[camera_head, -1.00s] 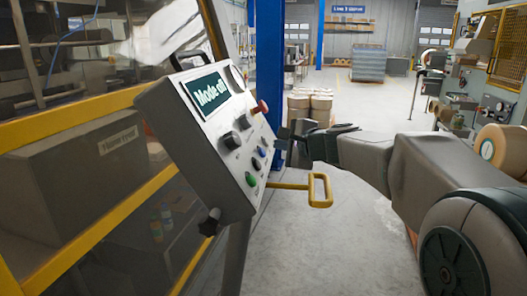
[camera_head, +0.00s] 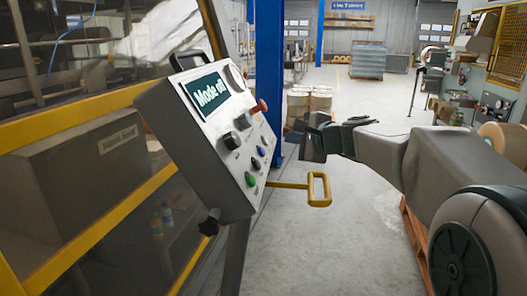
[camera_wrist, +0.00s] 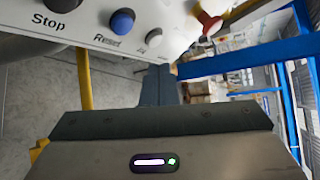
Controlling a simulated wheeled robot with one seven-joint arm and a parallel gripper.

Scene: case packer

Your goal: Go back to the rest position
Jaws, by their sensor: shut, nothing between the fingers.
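My gripper (camera_head: 306,143) is shut and empty, just right of the control panel (camera_head: 238,185) and apart from it in the head view. In the wrist view my gripper's fingers (camera_wrist: 158,88) are together below the panel's edge. The wrist view shows a blue button (camera_wrist: 122,22) labelled "Reset", a dark knob labelled "Stop" and the red knob (camera_wrist: 209,24). My arm reaches in from the right.
A yellow handle (camera_head: 319,190) sticks out below the panel. A yellow-framed machine enclosure (camera_head: 75,117) fills the left. A blue post (camera_head: 269,70) stands behind the panel. Brown drums (camera_head: 320,100) stand farther back. Grey floor (camera_head: 345,235) is open below my arm.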

